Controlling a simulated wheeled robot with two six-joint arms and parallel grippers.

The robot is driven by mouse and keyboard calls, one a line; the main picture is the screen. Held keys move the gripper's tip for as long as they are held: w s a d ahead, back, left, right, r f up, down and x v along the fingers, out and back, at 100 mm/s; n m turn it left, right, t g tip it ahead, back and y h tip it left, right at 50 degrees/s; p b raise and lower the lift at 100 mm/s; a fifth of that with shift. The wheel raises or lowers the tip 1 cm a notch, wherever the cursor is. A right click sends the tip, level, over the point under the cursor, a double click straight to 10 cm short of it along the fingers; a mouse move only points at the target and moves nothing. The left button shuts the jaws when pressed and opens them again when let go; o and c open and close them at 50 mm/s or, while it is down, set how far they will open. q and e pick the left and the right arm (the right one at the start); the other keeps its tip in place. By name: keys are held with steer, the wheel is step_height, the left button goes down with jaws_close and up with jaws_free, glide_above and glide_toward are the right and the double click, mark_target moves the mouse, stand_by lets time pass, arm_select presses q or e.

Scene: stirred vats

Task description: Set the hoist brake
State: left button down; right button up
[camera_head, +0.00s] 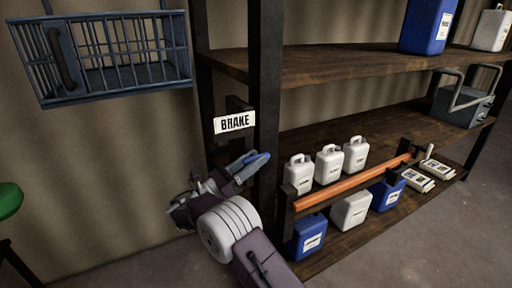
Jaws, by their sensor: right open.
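A white sign reading BRAKE (234,122) is fixed beside the black shelf post, at the centre left of the head view. My right gripper (214,184) is open at this part, below the sign. From this view I cannot tell whether its fingers touch the part or surround it. The lower end of the part is hidden by the gripper. My left gripper is not in view.
A blue wire basket (120,60) hangs at upper left. The wooden shelf (330,62) stands close to my right arm, with white jugs (329,163), blue containers (308,237) and an orange bar (350,186). A green rounded object (9,199) is at far left.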

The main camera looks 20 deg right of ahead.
steer(key=shift+w+d, duration=0.1)
steer(key=shift+d, duration=0.4)
steer(key=shift+a+r, duration=0.1)
jaws_close()
steer(key=shift+r+y+p, duration=0.25)
steer(key=shift+y+p, duration=0.05)
steer(key=shift+p, duration=0.45)
steer(key=y+p, duration=0.2)
steer(key=p, duration=0.2)
steer(key=y+p, duration=0.2)
steer(key=p, duration=0.2)
steer(key=r+g+y+p, duration=0.1)
steer(key=y+p, duration=0.1)
steer(key=p, duration=0.2)
steer(key=shift+m+p, duration=0.3)
steer(key=shift+p, duration=0.1)
steer(key=y+p, duration=0.2)
steer(key=p, duration=0.2)
steer(key=y+p, duration=0.3)
steer(key=p, duration=0.2)
steer(key=g+y+p, duration=0.1)
steer(key=y+p, duration=0.2)
steer(key=p, duration=0.1)
steer(key=shift+d+f+p, duration=0.25)
steer(key=shift+f+p, duration=0.05)
steer(key=shift+f, duration=0.05)
steer(key=shift+f+y+p, duration=0.3)
steer(key=shift+y+p, duration=0.7)
steer(key=shift+p, duration=0.05)
